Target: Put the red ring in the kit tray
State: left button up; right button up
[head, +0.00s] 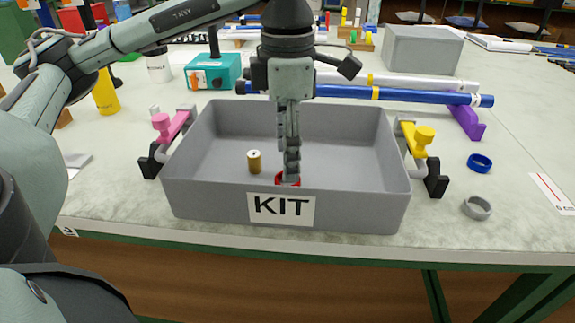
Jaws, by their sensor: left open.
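The grey kit tray (190,199), with a white KIT label on its front wall, stands near the table's front edge. The red ring (281,179) is inside the tray, close behind the front wall. The wall's rim and my gripper hide part of it. My left gripper (289,174) reaches straight down into the tray, with its fingertips at the red ring. It is open; whether it touches the ring I cannot tell. My right gripper is not in view.
A small brass cylinder (254,162) stands in the tray. Clamps with a pink knob (161,122) and a yellow knob (425,135) flank the tray. A blue ring (479,163) and a grey ring (477,208) lie at right. Blue and white rods (420,97) lie behind.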

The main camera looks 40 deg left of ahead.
pick_arm(q)
notch_tip(320, 180, up, 8)
jog(key=p, duration=0.1)
jog(key=shift+r, duration=0.15)
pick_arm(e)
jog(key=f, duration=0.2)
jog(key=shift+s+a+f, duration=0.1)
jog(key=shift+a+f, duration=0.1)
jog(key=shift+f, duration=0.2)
